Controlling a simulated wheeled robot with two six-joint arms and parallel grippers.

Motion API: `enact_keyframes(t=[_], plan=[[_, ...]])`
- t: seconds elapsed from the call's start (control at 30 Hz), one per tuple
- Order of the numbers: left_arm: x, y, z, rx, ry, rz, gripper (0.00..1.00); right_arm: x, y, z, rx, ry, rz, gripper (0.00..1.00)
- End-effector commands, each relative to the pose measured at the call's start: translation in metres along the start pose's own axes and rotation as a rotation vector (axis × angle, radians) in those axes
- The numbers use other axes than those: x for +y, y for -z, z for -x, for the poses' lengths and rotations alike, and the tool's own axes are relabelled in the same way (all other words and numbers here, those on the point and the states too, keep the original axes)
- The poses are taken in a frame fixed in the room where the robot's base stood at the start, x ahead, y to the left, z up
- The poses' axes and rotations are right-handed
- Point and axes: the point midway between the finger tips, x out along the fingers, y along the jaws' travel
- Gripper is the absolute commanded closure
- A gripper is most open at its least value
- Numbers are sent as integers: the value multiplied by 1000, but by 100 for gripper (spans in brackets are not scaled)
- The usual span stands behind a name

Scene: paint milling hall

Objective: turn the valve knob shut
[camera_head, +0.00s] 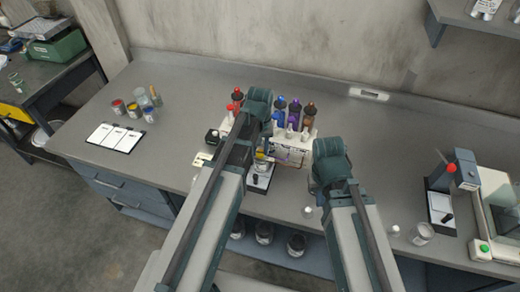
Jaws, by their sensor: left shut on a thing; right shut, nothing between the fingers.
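A white dispenser rack (292,152) stands at the back middle of the bench, with red, blue, purple and brown topped bottles along it. My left arm reaches up to the front left of the rack. My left gripper (259,152) is shut at the rack's front, its fingers mostly hidden by my own arm. The valve knob is hidden there, and I cannot see how far it is turned. My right gripper (322,180) is shut and empty, right of the rack and apart from it, largely covered by its wrist.
Several paint pots (134,110) and a white chart (116,137) lie on the left of the grey bench (182,95). A small black-topped bottle (212,137) stands left of the rack. A grey device (466,170) and a glass-sided instrument (497,210) stand at the right.

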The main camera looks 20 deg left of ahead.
Motion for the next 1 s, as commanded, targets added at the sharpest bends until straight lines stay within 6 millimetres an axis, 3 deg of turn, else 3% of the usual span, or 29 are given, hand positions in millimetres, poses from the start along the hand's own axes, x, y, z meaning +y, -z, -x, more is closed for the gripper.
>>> enact_keyframes(t=[0.77,0.8,0.97,1.0], plan=[[0,0,0,0,0,-97,100,0,0,0,0,0,0,100],[0,0,0,0,0,-97,62,0,0,0,0,0,0,100],[0,0,0,0,0,-96,34,0,0,0,0,0,0,100],[0,0,0,0,0,-96,34,0,0,0,0,0,0,100]])
